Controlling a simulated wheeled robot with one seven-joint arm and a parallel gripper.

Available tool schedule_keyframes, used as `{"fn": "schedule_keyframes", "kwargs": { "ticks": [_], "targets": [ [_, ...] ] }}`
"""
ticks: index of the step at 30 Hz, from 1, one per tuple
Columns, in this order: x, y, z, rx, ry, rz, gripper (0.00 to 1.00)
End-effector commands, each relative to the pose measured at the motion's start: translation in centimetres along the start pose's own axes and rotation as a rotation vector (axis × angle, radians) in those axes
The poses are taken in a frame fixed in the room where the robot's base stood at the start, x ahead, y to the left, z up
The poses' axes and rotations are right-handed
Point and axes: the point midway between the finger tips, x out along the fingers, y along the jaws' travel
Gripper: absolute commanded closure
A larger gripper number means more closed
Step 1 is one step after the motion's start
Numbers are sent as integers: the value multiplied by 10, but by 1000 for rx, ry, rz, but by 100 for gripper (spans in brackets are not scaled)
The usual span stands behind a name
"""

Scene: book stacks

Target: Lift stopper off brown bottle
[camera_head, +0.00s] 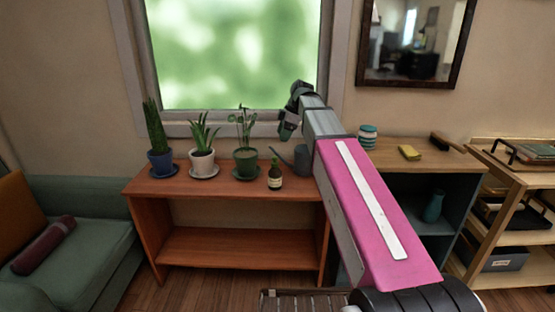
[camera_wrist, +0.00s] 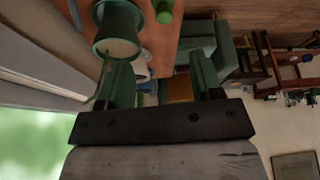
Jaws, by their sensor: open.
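The small brown bottle (camera_head: 275,182) stands upright on the wooden shelf's top, right of the green plant pot, with a pale label on its front. A green stopper (camera_head: 275,161) sits on its neck. A bright green cylinder at the top edge of the wrist view looks like this stopper; it is cut off there. My gripper (camera_head: 287,130) is raised above the shelf by the window, up from the bottle and apart from it. In the wrist view my gripper (camera_wrist: 160,78) is open, with nothing between its fingers.
Three potted plants stand left of the bottle; the nearest is in a green pot (camera_head: 246,164). A grey watering can (camera_head: 302,158) stands close on the right, partly behind my arm. The wooden shelf (camera_head: 225,188) has clear room along its front edge. A sofa (camera_head: 90,240) is at left.

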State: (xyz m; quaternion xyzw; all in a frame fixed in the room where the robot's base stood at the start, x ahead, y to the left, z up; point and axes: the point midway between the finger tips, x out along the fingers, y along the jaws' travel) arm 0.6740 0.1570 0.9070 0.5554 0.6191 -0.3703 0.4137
Motion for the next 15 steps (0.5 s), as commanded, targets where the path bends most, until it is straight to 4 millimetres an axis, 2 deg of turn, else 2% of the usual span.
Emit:
{"fn": "schedule_keyframes", "kwargs": {
  "ticks": [10, 15],
  "targets": [
    [44, -2, 1, 2, 0, -2, 40],
    [55, -2, 1, 3, -1, 0, 40]
  ]
}}
